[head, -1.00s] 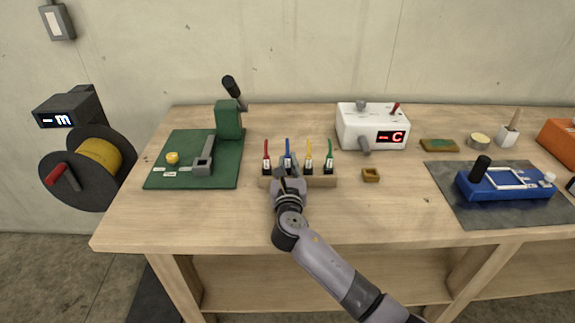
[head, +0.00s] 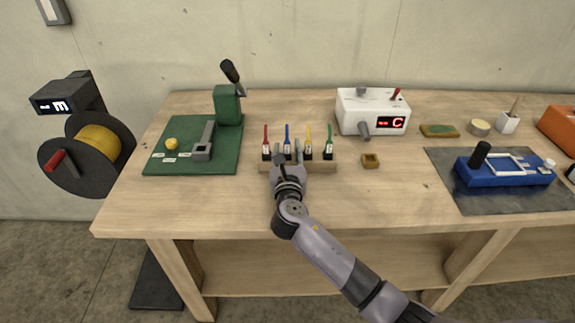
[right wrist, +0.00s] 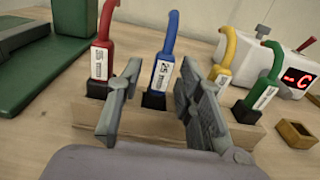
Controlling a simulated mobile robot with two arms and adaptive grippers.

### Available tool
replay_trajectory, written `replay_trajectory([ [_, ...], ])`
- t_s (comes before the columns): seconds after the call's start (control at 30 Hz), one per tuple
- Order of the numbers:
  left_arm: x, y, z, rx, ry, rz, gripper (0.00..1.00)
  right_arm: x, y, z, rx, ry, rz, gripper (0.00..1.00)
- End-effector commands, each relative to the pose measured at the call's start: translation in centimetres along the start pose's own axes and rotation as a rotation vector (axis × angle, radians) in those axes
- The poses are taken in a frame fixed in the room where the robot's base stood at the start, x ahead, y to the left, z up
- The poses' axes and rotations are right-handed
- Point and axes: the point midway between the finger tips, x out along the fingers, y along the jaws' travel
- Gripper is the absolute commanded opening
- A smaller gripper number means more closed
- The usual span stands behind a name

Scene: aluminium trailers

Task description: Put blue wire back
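The blue wire (head: 287,137) stands upright in the wooden rack (head: 318,168), between the red wire (head: 266,140) and the yellow wire (head: 308,139). In the right wrist view the blue wire (right wrist: 165,58) has a white "25 mm" label, and its lower end sits in a black socket. My right gripper (head: 288,158) is at the front of the rack. Its fingers are spread, one on each side of the blue wire, with visible gaps to it in the right wrist view (right wrist: 160,85). My left gripper is not in view.
The green wire (head: 329,141) stands at the rack's right end. A green mat (head: 190,165) with a lever press (head: 229,105) lies to the left. A white device (head: 360,112) showing "C" stands behind. A small wooden block (head: 371,161) is right of the rack. The front table strip is clear.

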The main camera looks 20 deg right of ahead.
Motion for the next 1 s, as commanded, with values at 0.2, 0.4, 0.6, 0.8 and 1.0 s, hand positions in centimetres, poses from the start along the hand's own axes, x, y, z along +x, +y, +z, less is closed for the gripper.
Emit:
replay_trajectory([
  [0.2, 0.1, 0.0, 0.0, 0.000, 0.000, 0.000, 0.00, -4.7, 0.0, -0.3, 0.001, 0.004, 0.003, 0.34],
  [0.4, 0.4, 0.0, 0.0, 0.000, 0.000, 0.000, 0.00, -8.7, 0.0, -0.2, 0.000, 0.003, 0.002, 0.34],
  [0.6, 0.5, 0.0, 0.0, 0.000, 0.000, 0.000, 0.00, -10.8, 0.0, -0.1, 0.000, 0.001, 0.001, 0.34],
  [0.8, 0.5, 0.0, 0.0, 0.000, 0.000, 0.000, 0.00, -11.2, 0.0, -0.1, -0.001, 0.001, 0.000, 0.34],
  [1.0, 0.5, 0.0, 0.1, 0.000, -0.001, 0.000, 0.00, -11.1, 0.0, -0.1, -0.001, 0.001, 0.000, 0.34],
])
